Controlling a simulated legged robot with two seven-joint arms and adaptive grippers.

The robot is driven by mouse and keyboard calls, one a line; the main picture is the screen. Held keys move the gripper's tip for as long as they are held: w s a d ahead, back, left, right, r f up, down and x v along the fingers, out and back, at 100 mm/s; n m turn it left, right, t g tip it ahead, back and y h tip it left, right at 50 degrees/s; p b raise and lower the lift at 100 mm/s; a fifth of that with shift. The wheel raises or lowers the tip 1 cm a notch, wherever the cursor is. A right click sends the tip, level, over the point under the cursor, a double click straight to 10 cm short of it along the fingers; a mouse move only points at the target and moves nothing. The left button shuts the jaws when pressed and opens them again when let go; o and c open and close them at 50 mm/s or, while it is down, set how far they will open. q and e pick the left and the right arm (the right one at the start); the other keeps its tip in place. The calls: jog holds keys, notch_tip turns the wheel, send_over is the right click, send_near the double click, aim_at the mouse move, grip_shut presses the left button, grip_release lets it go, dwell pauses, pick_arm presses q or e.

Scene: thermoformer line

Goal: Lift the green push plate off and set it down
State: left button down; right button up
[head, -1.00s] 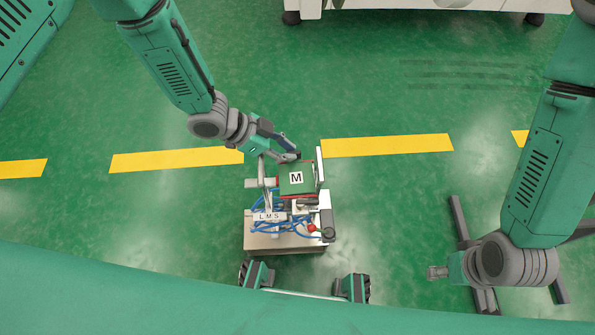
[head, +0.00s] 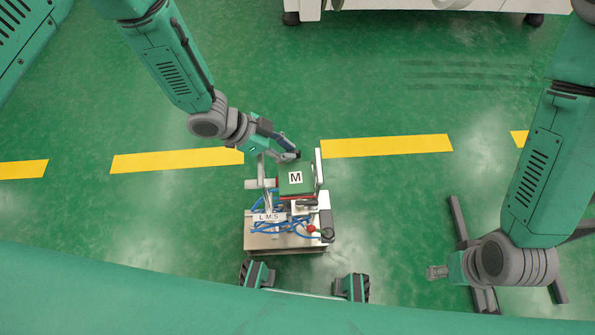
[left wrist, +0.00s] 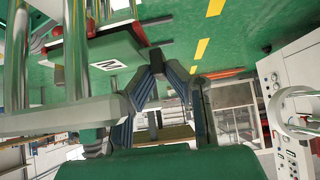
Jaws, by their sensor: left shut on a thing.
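The green push plate (head: 286,185), with a white label marked M, is at the top of the small fixture (head: 285,241) in the head view. It also shows in the left wrist view (left wrist: 83,54). My left gripper (head: 292,156) is at the plate's far edge and is shut on it; in the left wrist view its fingertips (left wrist: 156,66) meet beside the plate. Red parts show by the plate's near edge. How far the plate is off its seat is hard to tell. My right gripper (head: 437,272) is far to the right, away from the fixture; its fingers are too small to read.
An upright pale plate (head: 319,166) stands close on the plate's right. Posts, blue hoses and an LMS sign (head: 269,217) crowd the near side. A white machine (head: 400,6) stands at the back.

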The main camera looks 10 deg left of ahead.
pick_arm(q)
jog(key=shift+r+p, duration=1.95)
jog(key=shift+r, duration=0.4)
